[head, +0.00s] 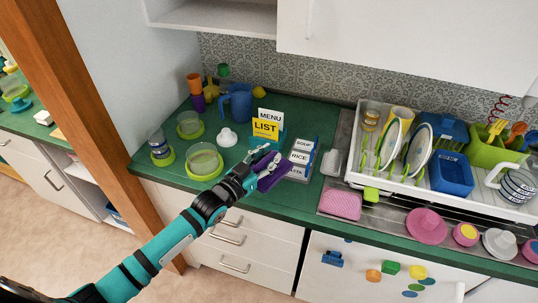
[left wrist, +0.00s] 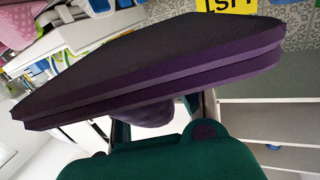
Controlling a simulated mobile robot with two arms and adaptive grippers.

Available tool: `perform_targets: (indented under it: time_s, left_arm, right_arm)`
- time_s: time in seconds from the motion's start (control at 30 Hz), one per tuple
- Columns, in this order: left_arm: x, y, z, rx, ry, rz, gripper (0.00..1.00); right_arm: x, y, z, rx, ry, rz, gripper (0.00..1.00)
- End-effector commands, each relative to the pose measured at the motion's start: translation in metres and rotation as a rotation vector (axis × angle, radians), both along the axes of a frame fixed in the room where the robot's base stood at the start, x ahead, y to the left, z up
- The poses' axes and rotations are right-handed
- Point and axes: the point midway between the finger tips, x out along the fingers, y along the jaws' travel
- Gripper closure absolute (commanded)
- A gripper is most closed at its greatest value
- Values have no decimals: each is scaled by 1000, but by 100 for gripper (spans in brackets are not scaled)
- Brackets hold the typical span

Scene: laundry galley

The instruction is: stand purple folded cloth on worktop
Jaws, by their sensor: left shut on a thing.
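The purple folded cloth (head: 274,177) is in my left gripper (head: 262,168), over the front part of the green worktop (head: 262,212). In the left wrist view the cloth (left wrist: 150,75) is a dark purple, flat, layered slab that fills much of the picture, with the gripper's fingers on its lower side. The left gripper is shut on it. Whether the cloth touches the worktop I cannot tell. My right gripper is not in view.
A yellow LIST card (head: 265,129) and a SOUP/RICE board (head: 302,158) stand close behind and right of the cloth. Glass bowls on green bases (head: 203,163), a white dome-shaped item (head: 227,137) and a blue jug (head: 237,103) are to the left. A dish rack (head: 350,178) is right.

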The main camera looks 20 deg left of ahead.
Motion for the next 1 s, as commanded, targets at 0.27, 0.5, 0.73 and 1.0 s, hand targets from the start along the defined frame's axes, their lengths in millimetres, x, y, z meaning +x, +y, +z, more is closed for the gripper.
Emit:
perform_targets:
  time_s: [0.27,0.5,0.73,1.0]
  left_arm:
    - [0,0,-31,0,0,0,100]
    - [0,0,-60,-1,0,-1,100]
    - [0,0,-77,-1,-1,-1,100]
    - [0,0,-77,0,-1,-1,100]
  right_arm:
    - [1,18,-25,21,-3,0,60]
    - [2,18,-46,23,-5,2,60]
    - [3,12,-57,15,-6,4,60]
    - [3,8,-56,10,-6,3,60]
